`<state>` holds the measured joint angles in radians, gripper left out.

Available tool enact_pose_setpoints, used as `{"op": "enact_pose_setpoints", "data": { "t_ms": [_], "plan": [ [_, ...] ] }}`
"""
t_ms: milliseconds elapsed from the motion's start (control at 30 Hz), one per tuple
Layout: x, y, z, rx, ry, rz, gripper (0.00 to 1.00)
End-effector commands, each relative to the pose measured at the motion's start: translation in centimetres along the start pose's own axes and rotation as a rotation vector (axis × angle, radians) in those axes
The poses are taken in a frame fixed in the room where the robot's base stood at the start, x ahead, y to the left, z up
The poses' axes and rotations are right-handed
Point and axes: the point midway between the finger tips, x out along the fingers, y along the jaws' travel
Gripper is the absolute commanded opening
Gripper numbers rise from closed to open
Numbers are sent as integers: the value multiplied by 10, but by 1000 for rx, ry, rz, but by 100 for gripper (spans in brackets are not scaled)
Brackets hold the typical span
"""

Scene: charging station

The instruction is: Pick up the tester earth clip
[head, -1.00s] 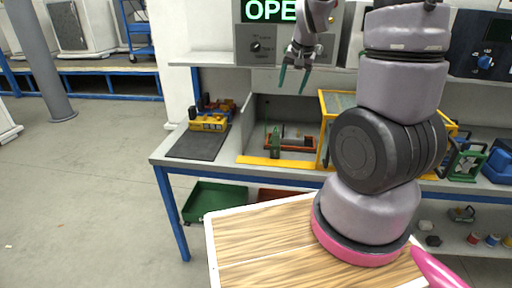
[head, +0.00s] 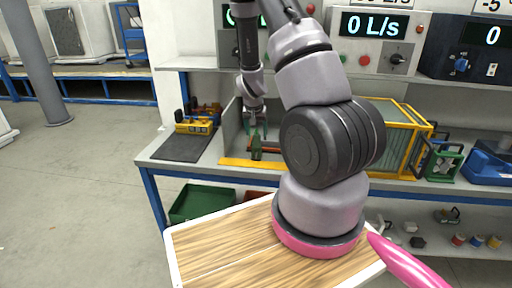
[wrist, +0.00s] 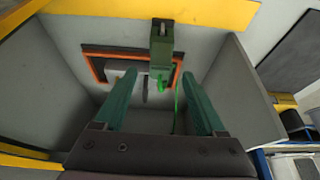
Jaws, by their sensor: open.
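A dark green post-like block (wrist: 161,36) stands in the grey-walled bay. A small bright green piece (wrist: 158,82) with a thin green wire is at its lower end, and I take this as the tester earth clip. In the head view the green block (head: 256,147) stands at the front of the bay, and the clip is too small to tell. My gripper (wrist: 157,77) is open, with its green fingers either side of the bright green piece in the picture. I cannot tell the depth gap. My gripper in the head view (head: 255,130) points down into the bay.
An orange-edged dark plate (wrist: 105,68) lies on the bay floor. Grey walls (wrist: 235,88) stand close on both sides. A yellow strip (head: 240,163) edges the front. A yellow-framed box (head: 400,135) is right of the bay, and a dark mat (head: 180,148) is left.

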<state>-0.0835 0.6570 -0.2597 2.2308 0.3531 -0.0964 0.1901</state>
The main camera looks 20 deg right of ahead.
Motion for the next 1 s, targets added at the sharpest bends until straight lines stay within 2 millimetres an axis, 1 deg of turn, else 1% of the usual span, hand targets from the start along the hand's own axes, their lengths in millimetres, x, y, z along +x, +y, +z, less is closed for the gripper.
{"op": "enact_pose_setpoints", "data": {
  "t_ms": [200,300,400,600,633,667,700,767,800,1000],
  "plan": [
    [32,-1,3,0,-4,2,72],
    [44,-1,2,0,-2,2,72],
    [49,-2,2,-1,-1,0,72],
    [50,-2,2,-1,-1,0,72],
    [50,-2,2,-1,-1,0,65],
    [49,-2,2,-1,-1,0,53],
    [49,-2,2,-1,-1,0,38],
    [49,-2,2,-1,-1,0,15],
    [49,-2,2,-1,-1,0,0],
    [49,-2,2,-1,-1,0,0]
  ]
}}
